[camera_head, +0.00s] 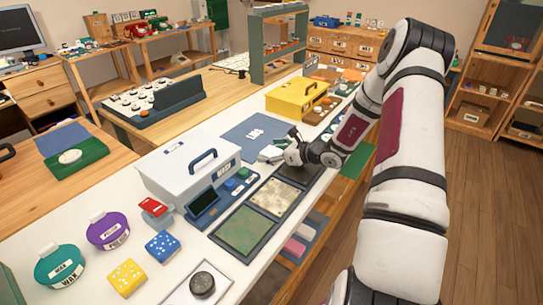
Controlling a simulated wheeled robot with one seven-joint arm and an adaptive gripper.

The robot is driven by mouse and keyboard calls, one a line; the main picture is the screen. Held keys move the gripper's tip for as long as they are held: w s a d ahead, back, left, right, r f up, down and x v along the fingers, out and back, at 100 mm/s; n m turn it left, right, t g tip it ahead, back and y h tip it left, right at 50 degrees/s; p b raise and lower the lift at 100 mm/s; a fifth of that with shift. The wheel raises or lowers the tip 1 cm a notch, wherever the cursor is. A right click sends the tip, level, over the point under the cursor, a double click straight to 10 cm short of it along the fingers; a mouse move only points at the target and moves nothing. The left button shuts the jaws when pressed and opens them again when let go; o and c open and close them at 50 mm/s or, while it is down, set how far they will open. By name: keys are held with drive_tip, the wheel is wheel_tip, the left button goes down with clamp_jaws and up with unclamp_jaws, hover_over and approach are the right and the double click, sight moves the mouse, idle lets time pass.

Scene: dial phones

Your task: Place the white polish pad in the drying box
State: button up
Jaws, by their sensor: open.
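My gripper (275,150) is open, low over the worktable, by the near edge of a blue mat (238,138) and the far end of a row of square panels. A mottled cream square panel (275,198) lies in the row. A round white piece (70,156) rests on a green tray at left. I cannot tell which is the white polish pad.
A blue control unit (214,203) stands against the white box. A green panel (243,230) and a dark panel (298,172) flank the cream one. Purple (108,230) and teal (62,268) tubs stand at front left. A yellow box (297,99) stands beyond my gripper.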

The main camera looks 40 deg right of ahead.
drive_tip(key=c, duration=1.4)
drive_tip(key=shift+o, duration=0.2)
drive_tip(key=shift+r, duration=0.15)
